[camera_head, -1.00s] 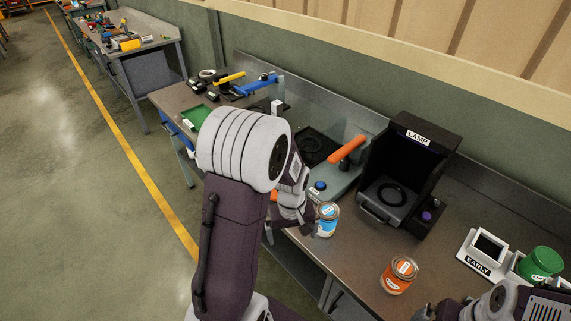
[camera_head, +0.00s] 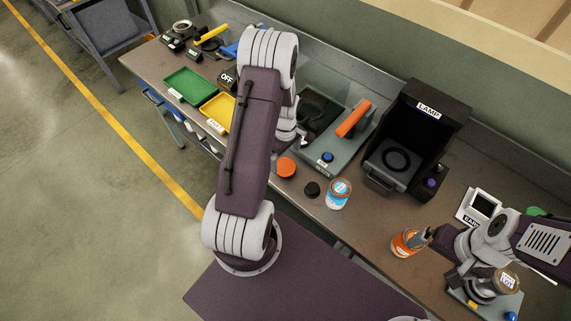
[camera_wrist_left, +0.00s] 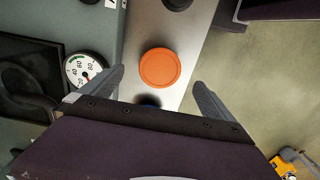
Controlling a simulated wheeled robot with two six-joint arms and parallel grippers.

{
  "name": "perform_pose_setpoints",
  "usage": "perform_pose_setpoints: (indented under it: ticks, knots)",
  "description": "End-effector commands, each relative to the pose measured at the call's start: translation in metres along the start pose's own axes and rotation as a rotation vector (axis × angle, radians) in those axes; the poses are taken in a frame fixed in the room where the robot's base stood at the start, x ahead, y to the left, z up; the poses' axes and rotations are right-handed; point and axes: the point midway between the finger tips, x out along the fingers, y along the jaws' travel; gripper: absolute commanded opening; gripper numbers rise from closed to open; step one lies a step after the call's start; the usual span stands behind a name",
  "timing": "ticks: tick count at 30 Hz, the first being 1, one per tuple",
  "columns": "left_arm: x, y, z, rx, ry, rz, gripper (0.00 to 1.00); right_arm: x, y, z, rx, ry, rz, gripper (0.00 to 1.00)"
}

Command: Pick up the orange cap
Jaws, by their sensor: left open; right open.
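The orange cap (camera_head: 286,167) is a round flat disc lying on the bench near its front edge, left of a black cap (camera_head: 312,189). In the left wrist view the orange cap (camera_wrist_left: 160,68) shows whole, ahead of and between the spread fingers of my left gripper (camera_wrist_left: 159,79). That gripper is open and empty, above the cap. In the head view it is mostly hidden behind my left arm. My right gripper (camera_head: 422,240) is open at an orange-labelled jar (camera_head: 403,246), with a finger overlapping it; contact is unclear.
A blue-labelled jar (camera_head: 338,196) stands right of the black cap. Behind is a grey press with an orange handle (camera_head: 353,118); a black lamp box (camera_head: 428,125) stands to its right. Green (camera_head: 188,84) and yellow (camera_head: 217,110) trays lie left. A gauge (camera_wrist_left: 86,69) sits beside the left gripper.

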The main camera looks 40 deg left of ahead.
Motion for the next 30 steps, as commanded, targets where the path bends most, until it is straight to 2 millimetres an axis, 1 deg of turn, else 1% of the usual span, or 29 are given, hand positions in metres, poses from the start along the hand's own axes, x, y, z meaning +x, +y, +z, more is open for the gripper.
perform_pose_setpoints:
  ticks: [2,5,7,9,12,17,18,20,21,23,24,25,30]
  knots:
    - [0.006,-0.001,0.0,0.0,-0.003,-0.006,1.0,-0.007,0.0,-0.001,0.0,0.0,0.0,1.0]
    - [0.022,0.001,-0.001,0.0,-0.003,-0.006,1.0,-0.017,0.0,-0.002,0.0,0.0,0.0,1.0]
    - [0.035,0.001,-0.001,0.001,-0.003,-0.006,1.0,-0.02,-0.001,-0.002,0.0,0.001,0.0,1.0]
    - [0.044,0.002,-0.001,0.001,-0.002,-0.004,1.0,-0.021,-0.001,-0.002,0.0,0.0,0.0,1.0]
    - [0.05,0.002,-0.002,0.001,-0.001,-0.002,1.0,-0.021,-0.001,-0.002,0.0,0.0,0.0,1.0]
    - [0.051,0.002,-0.002,0.001,0.0,-0.001,1.0,-0.02,0.0,-0.002,0.0,0.0,0.0,1.0]
    - [0.051,0.002,-0.002,0.001,0.0,-0.001,0.94,-0.02,-0.001,-0.002,0.0,0.0,0.0,1.0]
    - [0.051,0.002,-0.002,0.001,0.0,-0.001,0.78,-0.02,-0.001,-0.002,0.0,0.0,0.0,1.0]
    - [0.05,0.002,-0.002,0.001,0.0,-0.001,0.67,-0.02,-0.001,-0.002,0.0,0.0,0.0,1.0]
    - [0.05,0.002,-0.002,0.001,0.0,-0.001,0.5,-0.02,-0.001,-0.002,0.0,0.0,0.0,1.0]
    - [0.05,0.002,-0.002,0.001,-0.001,-0.001,0.39,-0.02,-0.001,-0.002,0.0,0.0,0.0,1.0]
    - [0.05,0.002,-0.002,0.001,0.0,-0.001,0.37,-0.02,-0.001,-0.002,0.0,0.0,0.0,1.0]
    - [0.05,0.002,-0.002,0.001,-0.001,-0.001,0.37,-0.02,-0.001,-0.002,0.0,0.0,0.0,1.0]
